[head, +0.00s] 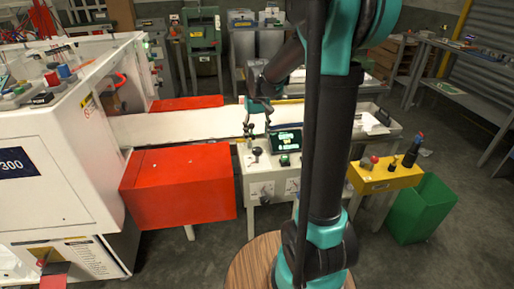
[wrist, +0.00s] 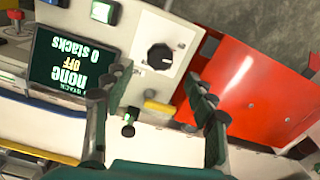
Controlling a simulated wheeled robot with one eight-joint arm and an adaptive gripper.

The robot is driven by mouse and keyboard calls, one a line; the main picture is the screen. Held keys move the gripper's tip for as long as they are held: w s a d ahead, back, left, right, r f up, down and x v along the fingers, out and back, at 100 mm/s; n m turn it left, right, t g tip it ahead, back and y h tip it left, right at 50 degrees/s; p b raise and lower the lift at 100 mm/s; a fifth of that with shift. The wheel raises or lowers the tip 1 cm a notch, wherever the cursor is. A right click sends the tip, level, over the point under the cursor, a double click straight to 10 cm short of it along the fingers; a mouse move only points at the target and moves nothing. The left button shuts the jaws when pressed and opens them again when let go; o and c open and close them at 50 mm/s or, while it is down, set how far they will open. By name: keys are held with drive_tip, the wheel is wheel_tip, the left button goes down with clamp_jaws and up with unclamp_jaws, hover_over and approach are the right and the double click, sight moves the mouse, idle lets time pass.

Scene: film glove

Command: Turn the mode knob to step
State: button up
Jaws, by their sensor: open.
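The mode knob, seemingly the black round knob (wrist: 160,57) on a white plate, is on the light control panel (wrist: 135,75). In the head view the knob (head: 257,152) sits left of the dark screen (head: 286,140). My gripper (wrist: 158,78) is open and empty, its fingers spread to either side below the knob in the wrist view, apart from it. In the head view my gripper (head: 258,130) hangs just above the knob at the panel's back. The screen (wrist: 75,60) reads "none", "OFF" and "0 stacks", upside down. The knob's markings are too small to read.
A green button (wrist: 102,11) is near the screen. A dark small control (wrist: 128,124) and a yellow piece (wrist: 158,107) lie between my fingers. A red cover (head: 178,190) borders the panel on the left. A yellow box (head: 385,176) and green bin (head: 420,210) stand right.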

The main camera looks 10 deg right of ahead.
sight(257, 149)
wheel_tip(257, 149, down, 6)
drive_tip(key=shift+f, duration=0.25)
drive_tip(key=shift+c, duration=0.4)
drive_tip(key=c, duration=1.1)
drive_tip(key=shift+o, duration=0.2)
drive_tip(key=shift+m, duration=0.4)
drive_tip(key=m, duration=0.5)
drive_tip(key=shift+m, duration=0.3)
drive_tip(key=m, duration=0.5)
drive_tip(key=shift+m, duration=0.3)
